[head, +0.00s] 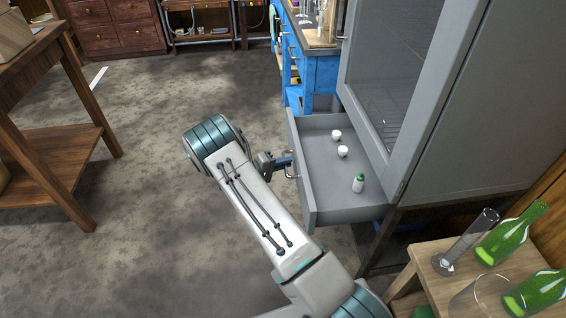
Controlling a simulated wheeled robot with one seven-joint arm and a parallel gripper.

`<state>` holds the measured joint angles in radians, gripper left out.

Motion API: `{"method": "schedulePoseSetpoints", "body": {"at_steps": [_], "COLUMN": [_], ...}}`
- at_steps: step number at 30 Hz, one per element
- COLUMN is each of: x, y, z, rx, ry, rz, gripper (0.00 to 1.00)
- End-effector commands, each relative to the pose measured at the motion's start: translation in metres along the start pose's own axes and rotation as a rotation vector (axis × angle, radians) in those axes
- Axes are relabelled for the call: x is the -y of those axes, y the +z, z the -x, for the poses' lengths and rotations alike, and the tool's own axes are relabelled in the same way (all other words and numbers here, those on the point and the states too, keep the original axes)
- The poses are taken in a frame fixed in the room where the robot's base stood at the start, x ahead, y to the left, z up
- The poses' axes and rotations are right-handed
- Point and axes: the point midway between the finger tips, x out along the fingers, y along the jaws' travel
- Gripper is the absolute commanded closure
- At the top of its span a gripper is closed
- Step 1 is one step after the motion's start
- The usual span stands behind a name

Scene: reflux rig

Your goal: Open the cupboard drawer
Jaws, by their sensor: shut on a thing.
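The grey cupboard (480,110) stands at the right. Its drawer (318,187) is pulled out toward the left, and its inside shows. My gripper (288,165) is at the drawer's front, shut on the drawer handle (290,174). The fingertips are small and partly hidden by my wrist.
A wooden stand with green bottles (503,240) and a glass cylinder (468,242) is at the lower right. A blue bench (318,75) stands behind the drawer. A wooden table (62,130) is at the left. The floor (130,235) between is clear.

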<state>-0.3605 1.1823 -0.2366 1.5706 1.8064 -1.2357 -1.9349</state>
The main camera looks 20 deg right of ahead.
Motion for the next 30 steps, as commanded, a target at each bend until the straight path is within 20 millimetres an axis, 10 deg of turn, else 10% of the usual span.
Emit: {"method": "schedulePoseSetpoints", "body": {"at_steps": [22,30], "x": [0.001,-0.001], "y": [-0.001,-0.001], "z": [0.004,0.047], "rx": [-0.001,-0.003], "ry": [-0.001,-0.003], "rz": [0.0,0.0], "gripper": [0.81,0.81]}}
